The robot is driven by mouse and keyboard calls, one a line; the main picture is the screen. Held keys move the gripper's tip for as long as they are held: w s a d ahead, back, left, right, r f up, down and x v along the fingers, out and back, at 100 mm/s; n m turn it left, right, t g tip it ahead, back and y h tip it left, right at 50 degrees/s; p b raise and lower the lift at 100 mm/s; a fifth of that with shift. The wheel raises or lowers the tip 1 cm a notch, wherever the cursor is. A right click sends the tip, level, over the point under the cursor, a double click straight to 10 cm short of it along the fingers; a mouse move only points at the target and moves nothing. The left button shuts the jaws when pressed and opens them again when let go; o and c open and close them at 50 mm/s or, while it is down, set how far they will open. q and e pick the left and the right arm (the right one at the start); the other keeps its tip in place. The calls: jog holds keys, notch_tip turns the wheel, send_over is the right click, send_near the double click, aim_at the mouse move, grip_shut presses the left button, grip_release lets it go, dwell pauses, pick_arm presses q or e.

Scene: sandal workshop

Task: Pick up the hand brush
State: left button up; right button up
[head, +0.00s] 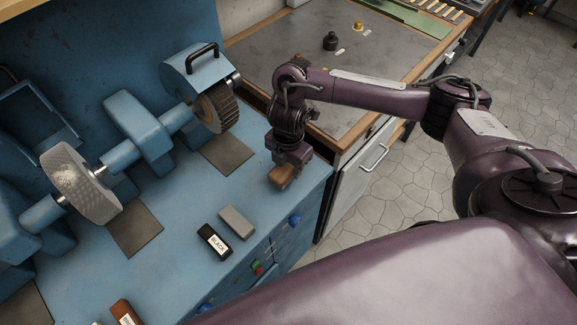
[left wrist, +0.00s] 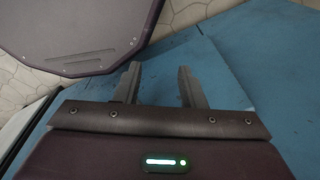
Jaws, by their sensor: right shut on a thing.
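The hand brush (head: 282,176) shows as a small brown wooden block at the right end of the blue bench top in the head view. My right gripper (head: 290,164) points down and is shut on it. The jaws cover part of the brush, and I cannot tell whether its underside touches the bench. My left gripper (left wrist: 160,82) shows only in the left wrist view. Its two fingers are apart with nothing between them, over a blue surface.
A blue grinding machine with a grey wheel (head: 80,184) and a bristled wheel (head: 217,108) stands behind. A black labelled block (head: 214,241) and a grey block (head: 236,221) lie left of the brush. A grey-topped workbench (head: 282,45) adjoins at the back.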

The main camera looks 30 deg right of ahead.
notch_tip(320, 180, up, 18)
jog(key=p, duration=0.4)
jog(key=shift+f, duration=0.15)
jog(key=o, duration=0.4)
jog(key=shift+c, duration=1.1)
jog(key=shift+w+a, duration=0.1)
